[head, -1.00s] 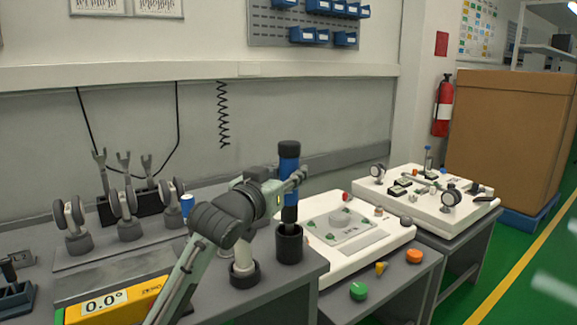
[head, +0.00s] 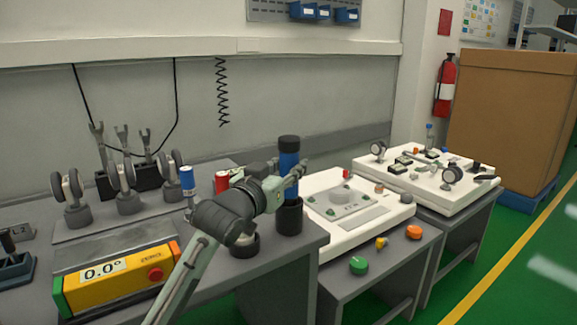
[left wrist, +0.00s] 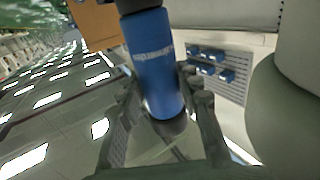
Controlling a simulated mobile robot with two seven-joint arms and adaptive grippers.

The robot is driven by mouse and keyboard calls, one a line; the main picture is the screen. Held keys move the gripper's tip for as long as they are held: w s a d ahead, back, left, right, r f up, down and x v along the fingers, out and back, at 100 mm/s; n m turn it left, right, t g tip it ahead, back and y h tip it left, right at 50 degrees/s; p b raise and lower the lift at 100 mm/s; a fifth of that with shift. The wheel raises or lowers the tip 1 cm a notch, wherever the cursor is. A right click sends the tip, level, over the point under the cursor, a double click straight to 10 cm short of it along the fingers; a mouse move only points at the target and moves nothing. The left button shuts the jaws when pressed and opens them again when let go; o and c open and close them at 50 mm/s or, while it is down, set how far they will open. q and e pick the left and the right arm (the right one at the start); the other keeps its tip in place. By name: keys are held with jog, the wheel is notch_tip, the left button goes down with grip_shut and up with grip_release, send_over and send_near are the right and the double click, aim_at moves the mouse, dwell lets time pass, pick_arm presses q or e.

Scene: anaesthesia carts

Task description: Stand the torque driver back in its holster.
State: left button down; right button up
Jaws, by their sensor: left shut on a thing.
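The torque driver (head: 289,158) has a blue body and a dark cap and stands upright. My left gripper (head: 293,182) is shut around its body; the blue body also fills the middle of the left wrist view (left wrist: 157,65), between the gripper's fingers (left wrist: 165,115). The holster (head: 289,217) is a dark cup on the grey bench, directly below the gripper. The driver's lower end reaches the cup's mouth and appears to be inside it. The gripper partly hides this spot, so the depth cannot be told. My right gripper is not in view.
A red cylinder (head: 222,181) and a blue-topped one (head: 187,178) are behind my arm. A yellow angle gauge (head: 110,280) lies at left. A white panel (head: 345,240) is to the right.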

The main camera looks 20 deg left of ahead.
pick_arm(q)
jog(key=shift+f, duration=0.15)
dwell(0.7)
jog(key=c, duration=1.1)
grip_release()
jog(key=shift+c, duration=0.2)
jog(key=o, duration=0.3)
jog(key=shift+f, duration=0.2)
jog(key=o, duration=0.8)
jog(key=shift+r, duration=0.1)
jog(key=shift+o, duration=0.2)
